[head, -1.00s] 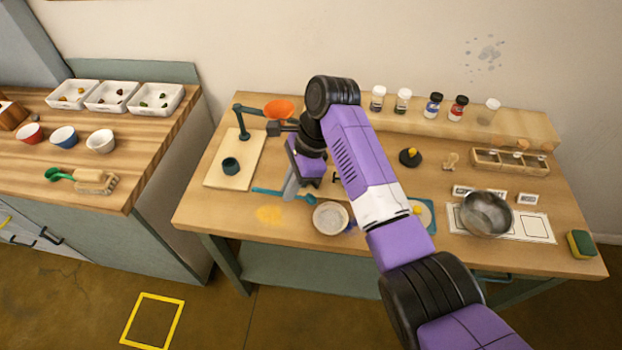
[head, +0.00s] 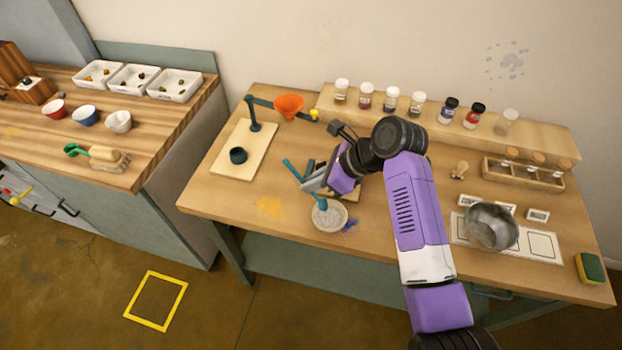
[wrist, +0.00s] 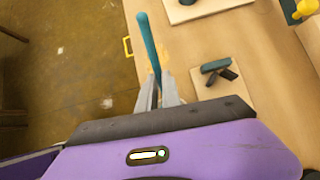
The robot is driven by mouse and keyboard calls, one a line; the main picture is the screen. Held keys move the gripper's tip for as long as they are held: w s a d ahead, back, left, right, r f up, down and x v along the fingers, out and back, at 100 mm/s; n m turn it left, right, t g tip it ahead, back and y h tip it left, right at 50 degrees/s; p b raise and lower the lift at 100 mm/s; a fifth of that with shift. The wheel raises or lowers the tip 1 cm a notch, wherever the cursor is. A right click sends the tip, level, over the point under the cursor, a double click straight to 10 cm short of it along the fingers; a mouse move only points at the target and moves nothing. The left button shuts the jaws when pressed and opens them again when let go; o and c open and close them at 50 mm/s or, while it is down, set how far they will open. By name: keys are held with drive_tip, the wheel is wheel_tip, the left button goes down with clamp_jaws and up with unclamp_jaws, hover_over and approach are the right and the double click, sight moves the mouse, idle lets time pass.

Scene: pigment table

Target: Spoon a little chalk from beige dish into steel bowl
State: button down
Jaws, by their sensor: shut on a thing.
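My gripper (head: 314,184) is shut on a teal spoon (head: 292,169), with the handle sticking up to the left and the spoon's head pointing down. The spoon's head is at the beige dish (head: 343,222), over or in the pale chalk (head: 328,221); I cannot tell how deep. In the wrist view the spoon handle (wrist: 149,45) rises from between my gripper's fingers (wrist: 158,90), and its head is hidden. The steel bowl (head: 491,227) stands apart on the right, on a white marked sheet (head: 540,244).
An orange funnel (head: 289,104) on a stand and a dark teal cup (head: 238,155) are left of my arm. Several jars (head: 418,103) line the back shelf. A wooden compartment rack (head: 523,174) is behind the bowl. A sponge (head: 590,268) lies at the right edge.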

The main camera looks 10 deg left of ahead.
sight(319, 198)
drive_tip(key=shift+d+f+y, duration=0.85)
drive_tip(key=shift+y, duration=0.15)
drive_tip(key=shift+f+b, duration=0.2)
drive_tip(key=shift+b, duration=0.2)
drive_tip(key=shift+r, duration=0.1)
drive_tip(key=shift+s+f+p, duration=0.1)
drive_tip(key=shift+f+p, duration=0.3)
drive_tip(key=shift+f, duration=0.8)
idle(0.6)
drive_tip(key=shift+d+f, duration=0.1)
drive_tip(key=shift+d, duration=0.35)
idle(1.0)
drive_tip(key=shift+h, duration=0.5)
idle(0.4)
drive_tip(key=shift+a+f+h, duration=0.2)
drive_tip(key=shift+a+h, duration=0.05)
drive_tip(key=shift+h, duration=0.45)
